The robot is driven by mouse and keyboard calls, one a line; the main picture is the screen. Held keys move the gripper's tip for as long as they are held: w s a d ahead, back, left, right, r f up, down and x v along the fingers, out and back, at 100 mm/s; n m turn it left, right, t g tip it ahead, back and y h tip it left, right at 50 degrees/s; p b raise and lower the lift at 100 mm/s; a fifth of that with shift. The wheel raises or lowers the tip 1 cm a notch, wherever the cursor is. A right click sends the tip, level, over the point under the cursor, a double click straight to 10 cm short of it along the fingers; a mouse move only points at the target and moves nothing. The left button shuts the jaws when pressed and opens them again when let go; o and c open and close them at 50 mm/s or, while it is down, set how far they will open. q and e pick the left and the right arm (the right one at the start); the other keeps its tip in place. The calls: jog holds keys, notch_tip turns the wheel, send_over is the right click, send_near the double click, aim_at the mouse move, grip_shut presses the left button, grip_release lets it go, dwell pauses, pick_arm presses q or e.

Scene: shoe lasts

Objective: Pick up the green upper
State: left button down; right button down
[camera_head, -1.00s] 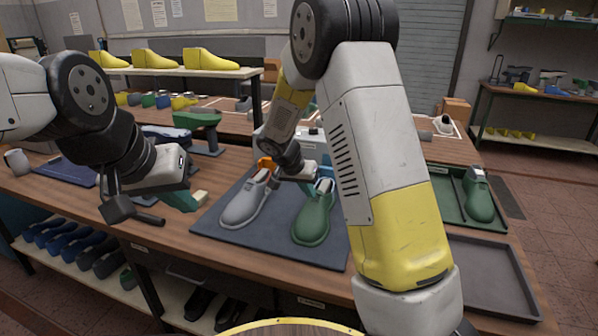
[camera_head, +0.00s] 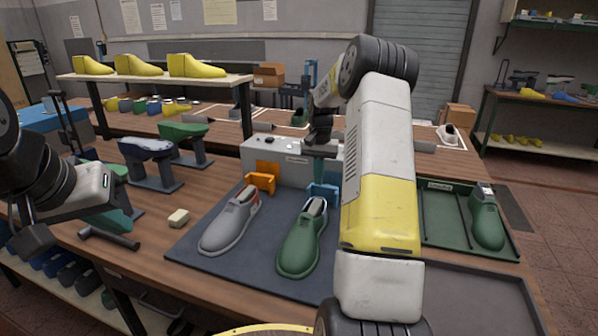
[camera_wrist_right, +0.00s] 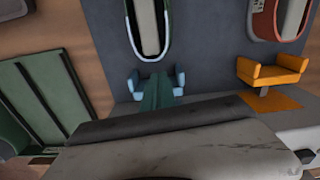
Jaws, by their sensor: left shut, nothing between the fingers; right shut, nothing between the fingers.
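A green upper (camera_head: 302,240) lies on the dark mat (camera_head: 262,279), to the right of a grey upper (camera_head: 230,225). Its heel end is by a light blue holder (camera_head: 323,190). My right gripper (camera_head: 319,174) is shut and empty at that holder, beyond the heel. In the right wrist view my gripper's teal fingers (camera_wrist_right: 157,92) appear between the light blue holder's arms (camera_wrist_right: 133,86), with the green upper's open top (camera_wrist_right: 130,30) just beyond and apart from them. My left gripper (camera_head: 120,212) is shut and empty over the table's left side.
An orange holder (camera_head: 262,182) stands by the grey upper's heel. A grey box (camera_head: 275,160) is behind the holders. A green tray (camera_head: 440,228) holds another green shoe (camera_head: 487,222). A grey tray (camera_head: 470,290) in front looks empty. Lasts on stands (camera_head: 150,150) and a small pale block (camera_head: 178,218) are left.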

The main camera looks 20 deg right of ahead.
notch_tip(320, 180, down, 6)
jog(key=shift+f, duration=0.2)
jog(key=shift+s, duration=0.1)
jog(key=shift+s+a, duration=0.4)
jog(key=shift+s, duration=0.2)
notch_tip(320, 180, up, 10)
dwell(0.5)
